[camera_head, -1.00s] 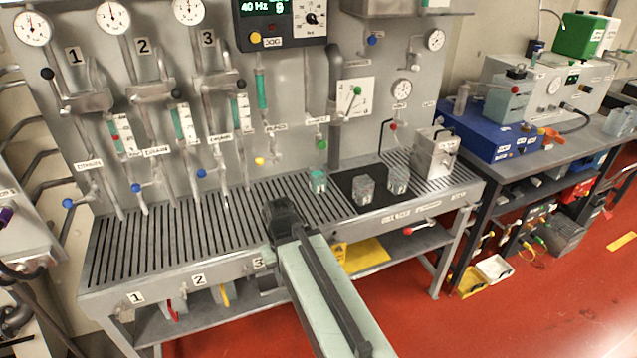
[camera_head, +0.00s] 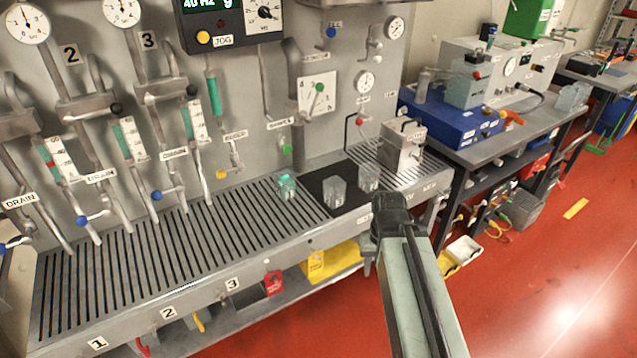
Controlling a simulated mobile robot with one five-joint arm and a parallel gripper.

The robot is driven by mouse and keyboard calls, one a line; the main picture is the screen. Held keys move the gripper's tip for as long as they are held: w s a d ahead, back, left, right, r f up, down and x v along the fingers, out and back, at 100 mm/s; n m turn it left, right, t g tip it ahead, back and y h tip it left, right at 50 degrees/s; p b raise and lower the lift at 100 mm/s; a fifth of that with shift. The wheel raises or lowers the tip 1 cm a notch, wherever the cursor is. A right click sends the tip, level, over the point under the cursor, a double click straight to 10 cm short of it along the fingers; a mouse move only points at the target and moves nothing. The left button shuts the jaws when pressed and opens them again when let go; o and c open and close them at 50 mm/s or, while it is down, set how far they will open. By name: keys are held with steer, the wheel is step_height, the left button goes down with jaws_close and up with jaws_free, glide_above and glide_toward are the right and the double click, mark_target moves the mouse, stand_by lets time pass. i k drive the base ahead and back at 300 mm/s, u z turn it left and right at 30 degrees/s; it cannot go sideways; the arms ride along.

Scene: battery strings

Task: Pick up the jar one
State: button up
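Three small jars stand upright on the bench. One holds something teal-green (camera_head: 287,186) and stands on the slatted grate. Two clear jars stand on a dark mat: a left clear jar (camera_head: 334,191) and a right clear jar (camera_head: 369,178). I cannot read any label that tells which is jar one. My gripper (camera_head: 389,204), dark at the end of a pale green arm, is at the bench's front edge, below and right of the right clear jar and apart from it in the picture. Its fingers are too unclear to show whether they are open.
The slatted bench (camera_head: 150,268) carries number tags along its front. A metal box with a handle (camera_head: 403,148) stands right of the jars. Behind rise pipes, valves and a control box (camera_head: 235,22). A blue unit (camera_head: 450,118) sits on the right table. Red floor is open at right.

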mark_target(285, 186)
steer(key=z, duration=0.15)
steer(key=k, duration=1.4)
steer(key=u, duration=1.3)
steer(key=i, duration=2)
